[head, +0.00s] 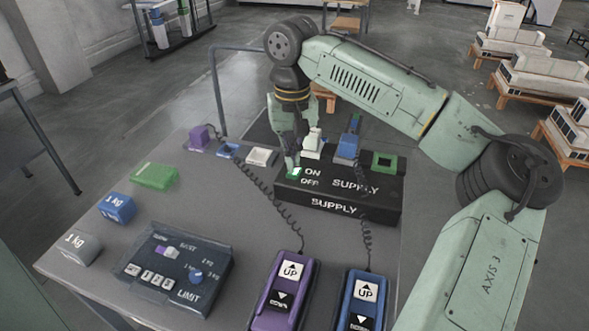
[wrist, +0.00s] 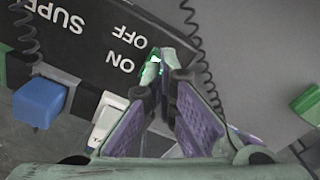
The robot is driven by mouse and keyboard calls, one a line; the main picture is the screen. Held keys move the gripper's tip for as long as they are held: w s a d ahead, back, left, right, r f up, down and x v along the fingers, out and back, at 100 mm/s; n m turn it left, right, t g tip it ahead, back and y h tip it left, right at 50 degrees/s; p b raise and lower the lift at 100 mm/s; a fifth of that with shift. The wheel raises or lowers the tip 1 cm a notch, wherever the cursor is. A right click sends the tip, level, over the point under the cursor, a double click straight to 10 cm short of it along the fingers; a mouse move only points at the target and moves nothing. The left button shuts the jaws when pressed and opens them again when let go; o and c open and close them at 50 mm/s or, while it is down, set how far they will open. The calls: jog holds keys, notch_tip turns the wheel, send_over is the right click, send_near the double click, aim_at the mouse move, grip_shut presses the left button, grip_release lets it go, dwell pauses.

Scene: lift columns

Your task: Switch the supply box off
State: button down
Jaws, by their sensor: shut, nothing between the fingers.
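The black supply box (head: 338,203) stands at the right back of the table, marked SUPPLY, ON and OFF. In the wrist view the supply box (wrist: 95,68) shows upside down. A small lit green-white switch (head: 296,172) is at its left end beside the ON and OFF labels; in the wrist view the switch (wrist: 150,68) is partly hidden by my fingertips. My gripper (head: 293,160) is shut and empty, pointing down at the switch. In the wrist view my gripper's tips (wrist: 163,57) are at the switch; I cannot tell whether they touch it.
Behind the box stand a white column (head: 313,142), a blue column (head: 347,146) and a green square (head: 384,161). Purple (head: 283,290) and blue (head: 362,303) UP pendants with coiled cords lie in front. A LIMIT box (head: 175,268) and weights (head: 117,207) stand at left. The table's middle is clear.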

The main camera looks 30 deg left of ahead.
jog(key=shift+f+b, duration=0.4)
jog(key=shift+f, duration=0.75)
dwell(0.4)
jog(key=shift+r, duration=0.1)
notch_tip(320, 180, up, 5)
jog(key=p, duration=0.5)
jog(key=shift+r+p, duration=0.5)
jog(key=shift+r, duration=0.45)
jog(key=shift+f, duration=0.1)
